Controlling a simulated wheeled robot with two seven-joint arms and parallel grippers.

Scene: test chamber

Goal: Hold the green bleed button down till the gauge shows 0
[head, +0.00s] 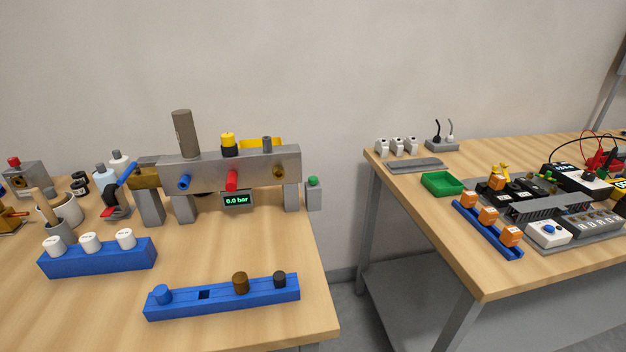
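The green bleed button (313,180) sits on top of a small grey block (314,197) at the right end of the grey manifold (215,173), near the right edge of the left table. Nothing touches the button, and whether it is pressed in cannot be told. The gauge (236,199) is a small dark display under the manifold and reads 0.0 bar in green. Neither of my grippers shows in the head view.
A blue rack (222,302) with several plugs lies in front of the manifold. Another blue rack (97,262) with white-capped pieces stands left of it. Bare wood lies between the racks and the manifold. A gap separates this table from the cluttered right table (475,278).

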